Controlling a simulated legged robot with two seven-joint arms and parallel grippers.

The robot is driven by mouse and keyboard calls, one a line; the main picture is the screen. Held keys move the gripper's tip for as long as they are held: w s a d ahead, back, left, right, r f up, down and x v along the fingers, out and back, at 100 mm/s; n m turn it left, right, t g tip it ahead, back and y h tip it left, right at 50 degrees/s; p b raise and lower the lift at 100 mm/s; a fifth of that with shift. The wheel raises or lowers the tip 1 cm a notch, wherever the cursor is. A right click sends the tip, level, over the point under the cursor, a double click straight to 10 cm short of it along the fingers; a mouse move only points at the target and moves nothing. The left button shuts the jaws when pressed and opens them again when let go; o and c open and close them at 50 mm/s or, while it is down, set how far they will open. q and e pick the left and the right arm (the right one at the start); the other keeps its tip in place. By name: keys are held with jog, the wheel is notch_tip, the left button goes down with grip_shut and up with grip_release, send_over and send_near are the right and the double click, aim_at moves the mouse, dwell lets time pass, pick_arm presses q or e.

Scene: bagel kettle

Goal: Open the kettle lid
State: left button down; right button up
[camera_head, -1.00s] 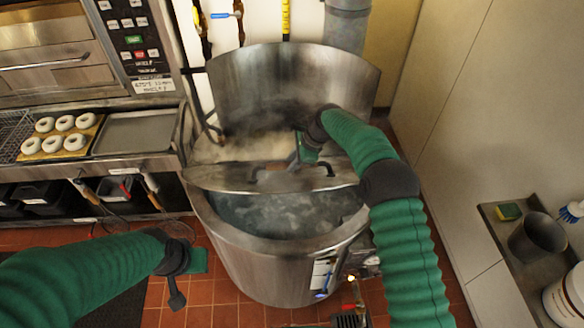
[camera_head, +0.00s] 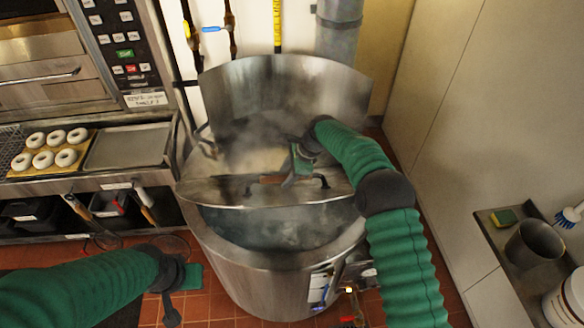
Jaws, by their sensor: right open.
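The large steel kettle (camera_head: 255,275) stands in the middle, with steam over its opening. Its lid (camera_head: 225,193) lies tilted across the opening, with water showing below its front edge. A bar handle (camera_head: 318,178) runs along the lid. My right gripper (camera_head: 290,180) is open at the middle of the handle, with its fingers at the bar; I cannot tell whether they touch it. My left gripper (camera_head: 172,300) hangs low at the left, away from the kettle, and its jaw opening is not clear.
A board with several bagels (camera_head: 45,155) and an empty tray (camera_head: 130,147) lie on the left counter. A curved steel splash guard (camera_head: 285,95) rises behind the kettle. A shelf at the right holds a dark pot (camera_head: 535,243) and a sponge (camera_head: 503,218).

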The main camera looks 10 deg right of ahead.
jog(key=b+v, duration=0.1)
jog(key=v, duration=0.1)
jog(key=b+v, duration=0.1)
jog(key=v, duration=0.2)
jog(key=b+v, duration=0.1)
jog(key=v, duration=0.1)
jog(key=shift+w+d+r, duration=0.25)
jog(key=shift+d+r, duration=0.05)
jog(key=shift+d, duration=0.05)
jog(key=b+v, duration=0.1)
jog(key=v, duration=0.7)
jog(key=shift+s+r, duration=0.15)
jog(key=shift+r, duration=0.15)
jog(key=shift+c, duration=0.2)
